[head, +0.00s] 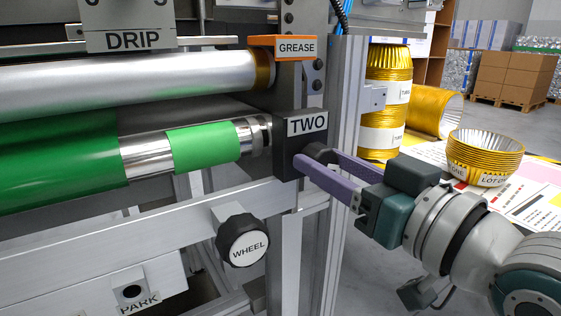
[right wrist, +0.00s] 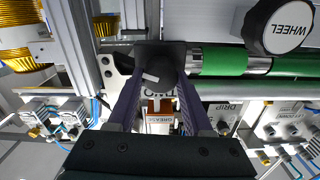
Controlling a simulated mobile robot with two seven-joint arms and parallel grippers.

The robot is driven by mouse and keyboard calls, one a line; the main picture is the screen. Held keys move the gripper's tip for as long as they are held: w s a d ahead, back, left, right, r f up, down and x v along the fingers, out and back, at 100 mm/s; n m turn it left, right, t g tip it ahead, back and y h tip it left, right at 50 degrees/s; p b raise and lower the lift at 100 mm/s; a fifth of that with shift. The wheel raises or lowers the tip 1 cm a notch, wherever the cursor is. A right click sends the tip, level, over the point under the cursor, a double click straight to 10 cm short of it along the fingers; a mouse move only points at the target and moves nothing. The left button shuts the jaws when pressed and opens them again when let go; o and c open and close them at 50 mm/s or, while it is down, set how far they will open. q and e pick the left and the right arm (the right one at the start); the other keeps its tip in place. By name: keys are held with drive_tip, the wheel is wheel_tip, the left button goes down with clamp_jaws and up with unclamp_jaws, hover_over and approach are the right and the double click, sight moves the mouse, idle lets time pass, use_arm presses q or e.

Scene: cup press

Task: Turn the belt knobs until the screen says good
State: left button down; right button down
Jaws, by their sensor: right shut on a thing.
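The dark block labelled TWO (head: 300,150) sits at the right end of the lower roller. A black knob (head: 322,153) shows on its right side, partly hidden by my gripper. My right gripper (head: 312,160) has its purple fingers on either side of this knob and is shut on it. In the right wrist view the fingers close around the dark knob (right wrist: 160,57). The green belt (head: 60,165) runs over the rollers at left, with a narrower green band (head: 203,147) nearer the block. No screen and no left gripper show.
A black knob labelled WHEEL (head: 243,240) sticks out below the rail. A grey upright post (head: 347,110) stands close beside my right gripper. Stacked gold cups (head: 388,95) and a LOT ONE cup stack (head: 485,158) stand on the table behind. An orange GREASE sign (head: 296,47) is above.

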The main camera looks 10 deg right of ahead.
drive_tip(key=n+p, duration=0.3)
drive_tip(key=shift+r, duration=0.25)
drive_tip(key=shift+f+n+p, duration=0.2)
drive_tip(key=shift+n+p, duration=0.2)
drive_tip(key=shift+n, duration=0.5)
drive_tip(key=shift+c, duration=1.5)
unclamp_jaws()
drive_tip(key=p+v, duration=0.2)
drive_tip(key=v, duration=0.8)
